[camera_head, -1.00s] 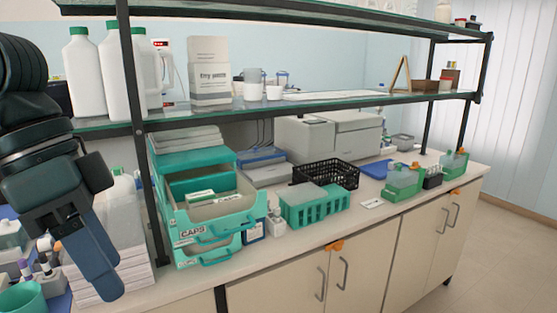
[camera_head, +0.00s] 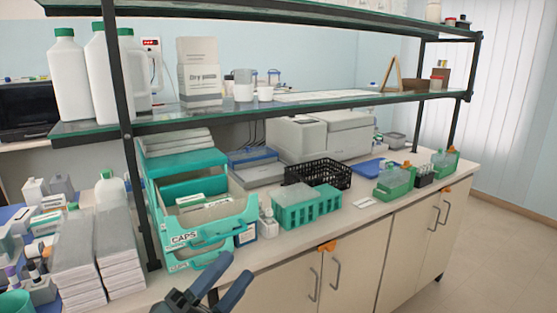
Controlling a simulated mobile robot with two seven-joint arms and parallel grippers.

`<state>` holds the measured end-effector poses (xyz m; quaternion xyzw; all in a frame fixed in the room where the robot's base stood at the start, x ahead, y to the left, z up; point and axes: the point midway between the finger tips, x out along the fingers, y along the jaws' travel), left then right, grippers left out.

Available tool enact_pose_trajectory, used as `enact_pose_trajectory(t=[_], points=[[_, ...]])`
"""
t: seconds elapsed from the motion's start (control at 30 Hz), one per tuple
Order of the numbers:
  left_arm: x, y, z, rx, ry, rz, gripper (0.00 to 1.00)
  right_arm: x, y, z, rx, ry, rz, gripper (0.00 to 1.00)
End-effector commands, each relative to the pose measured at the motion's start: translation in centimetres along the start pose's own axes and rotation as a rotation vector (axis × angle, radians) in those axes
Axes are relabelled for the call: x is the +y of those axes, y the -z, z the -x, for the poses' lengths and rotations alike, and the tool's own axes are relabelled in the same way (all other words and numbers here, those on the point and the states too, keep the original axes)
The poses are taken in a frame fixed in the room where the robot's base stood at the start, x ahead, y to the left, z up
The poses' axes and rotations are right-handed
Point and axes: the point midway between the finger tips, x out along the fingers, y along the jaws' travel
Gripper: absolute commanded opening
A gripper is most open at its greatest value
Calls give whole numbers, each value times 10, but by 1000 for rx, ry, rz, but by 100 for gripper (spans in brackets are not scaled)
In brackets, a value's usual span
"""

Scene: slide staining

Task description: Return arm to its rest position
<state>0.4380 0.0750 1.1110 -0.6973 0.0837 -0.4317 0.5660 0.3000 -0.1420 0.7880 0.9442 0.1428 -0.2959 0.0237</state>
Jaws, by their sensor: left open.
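My left gripper (camera_head: 222,288) shows at the bottom of the head view, low in front of the bench's cabinet doors. Its two dark blue fingers are spread apart with nothing between them. It is clear of the bench top and touches nothing that I can see. Most of the left arm lies below the picture's edge. My right gripper is not in this view.
The bench top (camera_head: 345,220) carries a teal CAPS drawer box (camera_head: 215,232), a teal rack (camera_head: 303,208), a black basket (camera_head: 318,174) and green staining holders (camera_head: 392,182). Stacked white boxes (camera_head: 78,265) stand at left. A glass shelf (camera_head: 215,112) runs above. Floor at right is clear.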

Motion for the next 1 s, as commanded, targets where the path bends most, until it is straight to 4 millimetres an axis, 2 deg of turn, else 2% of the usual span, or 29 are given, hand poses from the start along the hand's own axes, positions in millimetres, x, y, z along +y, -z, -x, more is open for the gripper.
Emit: enact_pose_trajectory(t=[0.03, 0.1, 0.17, 0.2, 0.3, 0.4, 0.5, 0.6, 0.67, 1.0], points=[[33, -9, 26, -138, -96, 205, 54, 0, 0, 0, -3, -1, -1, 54], [72, -16, 62, -318, -200, 457, 54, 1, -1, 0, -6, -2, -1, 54], [103, -16, 97, -472, -272, 654, 54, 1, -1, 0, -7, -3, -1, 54], [122, -13, 121, -573, -313, 774, 54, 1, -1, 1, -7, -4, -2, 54], [159, 1, 179, -815, -388, 1034, 54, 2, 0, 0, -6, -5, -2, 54], [182, 21, 229, -1018, -431, 1224, 54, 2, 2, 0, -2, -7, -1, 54], [194, 37, 263, -1163, -451, 1345, 54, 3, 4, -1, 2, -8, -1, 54], [199, 47, 281, -1244, -459, 1408, 54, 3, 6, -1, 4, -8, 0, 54], [201, 50, 286, -1265, -460, 1424, 54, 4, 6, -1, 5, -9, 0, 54], [201, 50, 286, -1269, -461, 1426, 54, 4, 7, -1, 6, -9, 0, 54]])
